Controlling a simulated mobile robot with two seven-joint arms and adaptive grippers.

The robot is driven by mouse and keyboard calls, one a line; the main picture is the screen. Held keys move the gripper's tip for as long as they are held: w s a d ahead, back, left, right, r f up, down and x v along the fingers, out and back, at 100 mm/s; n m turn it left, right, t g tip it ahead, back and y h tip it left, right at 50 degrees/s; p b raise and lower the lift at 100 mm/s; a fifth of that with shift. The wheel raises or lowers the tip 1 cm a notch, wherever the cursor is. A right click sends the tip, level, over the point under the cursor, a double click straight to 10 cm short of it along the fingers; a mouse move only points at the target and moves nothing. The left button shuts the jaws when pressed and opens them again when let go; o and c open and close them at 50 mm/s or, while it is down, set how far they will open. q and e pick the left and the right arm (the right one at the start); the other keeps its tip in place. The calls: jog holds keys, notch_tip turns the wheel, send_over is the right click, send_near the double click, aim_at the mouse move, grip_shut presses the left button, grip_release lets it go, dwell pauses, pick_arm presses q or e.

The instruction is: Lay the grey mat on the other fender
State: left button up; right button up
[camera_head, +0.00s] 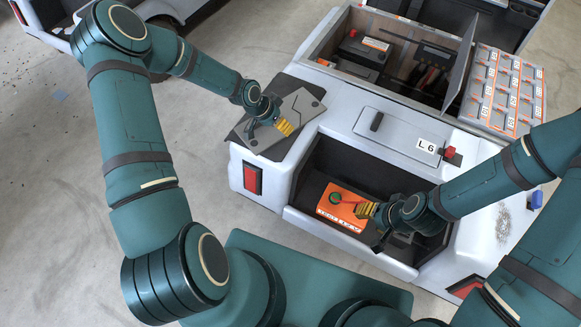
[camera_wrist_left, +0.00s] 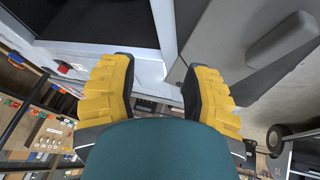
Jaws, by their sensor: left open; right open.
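A grey mat (camera_head: 300,107) lies on the left fender of the white cart, with a lighter grey panel over a darker, larger base; I cannot tell whether these are one piece. My left gripper (camera_head: 285,128) is over the mat's near edge, open, with yellow finger pads; contact is unclear. In the left wrist view its fingers (camera_wrist_left: 160,92) are apart with nothing between them, and a grey surface with a raised block (camera_wrist_left: 283,40) shows at upper right. The other fender (camera_head: 478,232) is at the right, partly behind my right arm. My right gripper (camera_head: 371,211) is open at the cart's bay.
Small grey bits (camera_head: 503,223) and a blue object (camera_head: 536,200) are on the right fender side. Numbered boxes (camera_head: 508,85) and an open-lidded bin stand behind.

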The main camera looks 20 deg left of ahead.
pick_arm(q)
jog(key=s+d+n+g+h, duration=0.1)
jog(key=s+d+n, duration=0.2)
jog(key=s+d, duration=0.7)
jog(key=s+d+n+y, duration=0.1)
jog(key=s+d+n, duration=0.2)
jog(key=s, duration=0.7)
jog(key=shift+d+r+n+g+y, duration=0.3)
jog(key=shift+d+r+g, duration=0.05)
jog(key=shift+d+g, duration=0.05)
pick_arm(e)
jog(key=shift+c, duration=0.4)
